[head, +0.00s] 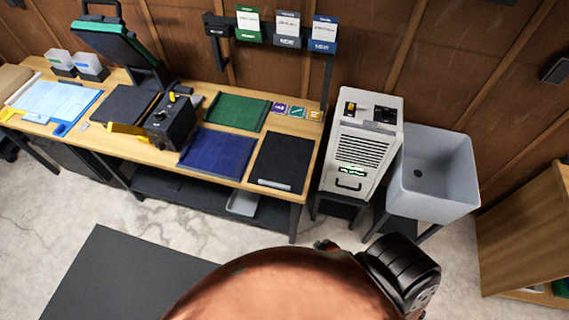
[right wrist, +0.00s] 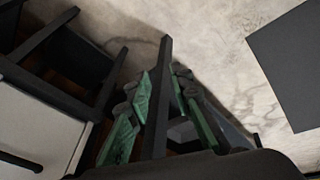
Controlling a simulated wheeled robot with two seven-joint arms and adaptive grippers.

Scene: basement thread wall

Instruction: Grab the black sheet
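A black sheet (head: 283,160) lies flat on the right end of the wooden workbench, with a light grey strip along its front edge. To its left lie a blue sheet (head: 217,152) and a green sheet (head: 237,111). The black sheet cannot be made out in that view. My left gripper is not in view.
A grey-white machine (head: 361,150) and a grey sink (head: 433,172) stand right of the workbench (head: 310,140). A black device (head: 171,121) stands on the bench. A dark mat (head: 130,275) lies on the floor. Bench legs are near my right gripper.

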